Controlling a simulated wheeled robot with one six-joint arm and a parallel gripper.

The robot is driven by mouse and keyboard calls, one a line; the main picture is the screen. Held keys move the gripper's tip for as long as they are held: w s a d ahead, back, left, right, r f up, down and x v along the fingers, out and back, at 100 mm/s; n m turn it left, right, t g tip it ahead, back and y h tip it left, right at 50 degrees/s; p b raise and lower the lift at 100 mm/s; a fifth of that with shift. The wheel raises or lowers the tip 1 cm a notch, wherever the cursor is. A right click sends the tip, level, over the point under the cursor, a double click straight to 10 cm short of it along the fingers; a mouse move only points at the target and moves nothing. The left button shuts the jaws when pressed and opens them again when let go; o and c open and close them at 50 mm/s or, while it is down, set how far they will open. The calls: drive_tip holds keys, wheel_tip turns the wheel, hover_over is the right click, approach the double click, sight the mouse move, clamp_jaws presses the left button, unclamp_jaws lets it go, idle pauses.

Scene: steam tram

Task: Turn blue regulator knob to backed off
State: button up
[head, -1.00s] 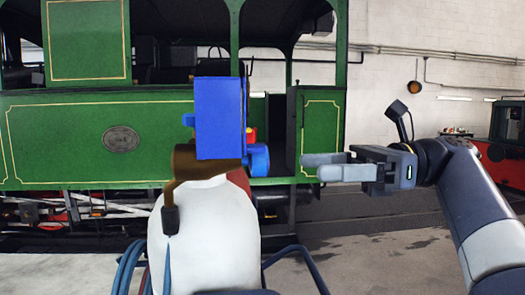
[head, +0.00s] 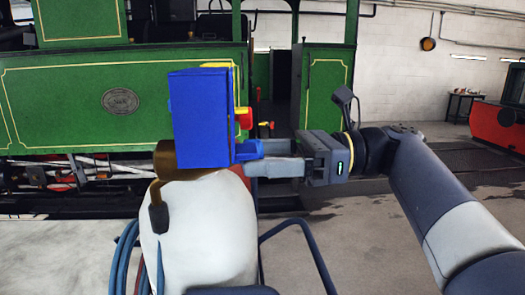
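A tall blue box (head: 201,118) stands on a brown mount on top of a white rounded body. A blue knob (head: 248,149) sticks out from the lower right side of the box. My gripper (head: 256,158) reaches in from the right, level with the knob. Its fingers are apart, one nearer the camera and one farther back, with their tips at the knob. The near finger passes just below and in front of the knob; the far finger is partly hidden. I cannot tell whether either finger touches the knob. No marking on the knob is readable.
A red part (head: 244,118) and a yellow part (head: 222,66) show beside the box, above the knob. Dark blue rails and hoses (head: 124,258) surround the white body. The green tram (head: 60,110) stands behind. Open floor lies at the right.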

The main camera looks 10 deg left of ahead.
drive_tip(key=shift+a, duration=0.15)
drive_tip(key=shift+c, duration=0.2)
drive_tip(key=c, duration=1)
drive_tip(key=shift+o, duration=0.2)
